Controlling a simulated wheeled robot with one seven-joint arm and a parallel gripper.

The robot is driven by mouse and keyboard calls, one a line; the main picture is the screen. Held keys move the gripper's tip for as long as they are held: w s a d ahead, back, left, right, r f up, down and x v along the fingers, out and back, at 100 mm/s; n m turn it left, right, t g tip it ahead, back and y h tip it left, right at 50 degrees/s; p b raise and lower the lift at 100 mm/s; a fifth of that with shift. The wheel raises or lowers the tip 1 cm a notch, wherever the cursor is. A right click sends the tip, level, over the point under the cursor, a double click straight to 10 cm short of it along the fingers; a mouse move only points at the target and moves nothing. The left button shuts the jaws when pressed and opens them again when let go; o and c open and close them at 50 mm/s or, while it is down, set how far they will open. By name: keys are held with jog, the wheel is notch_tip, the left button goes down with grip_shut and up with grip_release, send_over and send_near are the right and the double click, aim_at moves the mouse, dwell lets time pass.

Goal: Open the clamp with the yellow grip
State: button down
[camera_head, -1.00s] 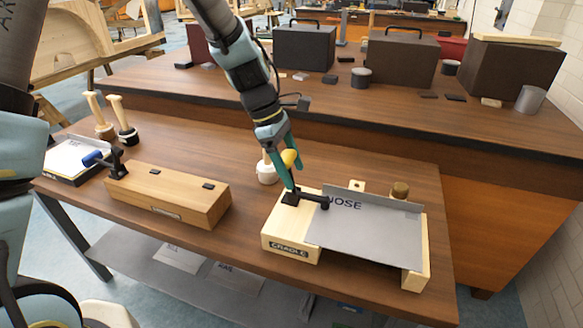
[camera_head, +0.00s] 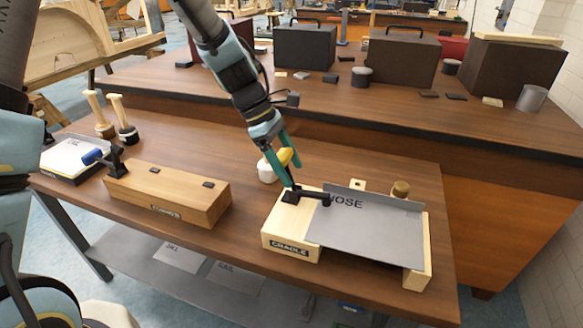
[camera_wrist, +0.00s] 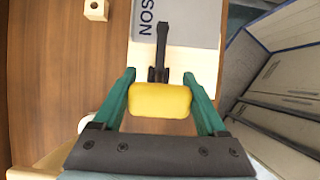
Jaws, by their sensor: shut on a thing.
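The clamp (camera_head: 310,196) is black with a yellow grip (camera_head: 285,157) and is mounted on the pale wooden cradle (camera_head: 289,246). Its black arm points right, over the edge of the grey NOSE plate (camera_head: 372,230). The yellow grip stands up and leans slightly left. My gripper (camera_head: 285,166) has its green fingers on both sides of the grip. In the wrist view the yellow grip (camera_wrist: 160,100) lies between the fingers of my gripper (camera_wrist: 160,92), with the clamp's black arm (camera_wrist: 161,50) beyond it. The grip hides part of the clamp's base there.
A wooden box (camera_head: 167,193) and a second clamp with a blue grip (camera_head: 93,157) stand to the left. A white-headed mallet (camera_head: 266,171) stands just behind my gripper. The table front between box and cradle is clear.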

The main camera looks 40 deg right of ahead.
jog(key=w+a+f+g+h+b, duration=0.2)
jog(key=w+f+g+h+b, duration=0.1)
jog(key=g, duration=0.5)
jog(key=shift+w+a+f+h, duration=0.35)
jog(key=shift+w+f+h, duration=0.2)
jog(key=shift+h, duration=0.65)
jog(key=shift+w+g, duration=0.1)
jog(key=shift+g, duration=0.2)
grip_release()
jog(key=shift+r, duration=0.1)
jog(key=b+v, duration=0.3)
jog(key=v, duration=0.7)
jog(key=shift+w+a, duration=0.2)
jog(key=shift+w, duration=0.1)
